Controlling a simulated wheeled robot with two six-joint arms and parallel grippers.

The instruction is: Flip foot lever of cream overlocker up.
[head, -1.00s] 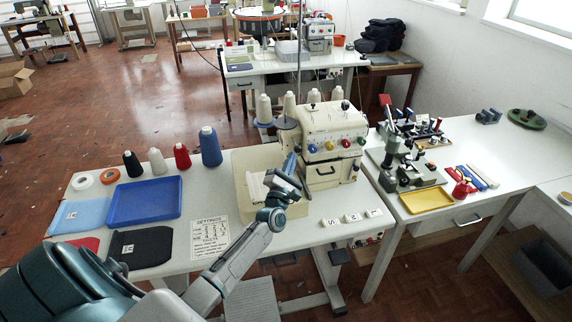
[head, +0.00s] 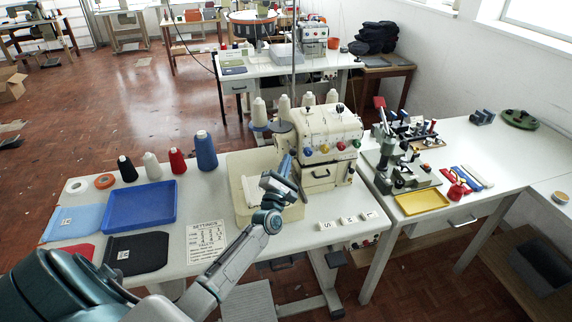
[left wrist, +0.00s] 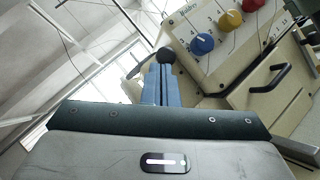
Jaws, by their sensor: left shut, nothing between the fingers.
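The cream overlocker (head: 331,128) stands on the white table, with coloured dials on its front; its front also shows in the left wrist view (left wrist: 238,62). My left gripper (head: 287,162) is at the machine's left side, with its blue fingers shut and empty, pointing up. In the left wrist view the shut fingers (left wrist: 161,84) end right at a black ball knob (left wrist: 167,56), which looks like the end of the foot lever. I cannot tell if they touch. The lever's shaft is hidden behind the fingers. My right gripper is not in view.
Thread cones (head: 259,112) stand behind the machine. White letter blocks (head: 346,221) lie in front of it. A blue tray (head: 141,204) and a settings sheet (head: 219,243) are at left. A green press (head: 400,165) stands at right.

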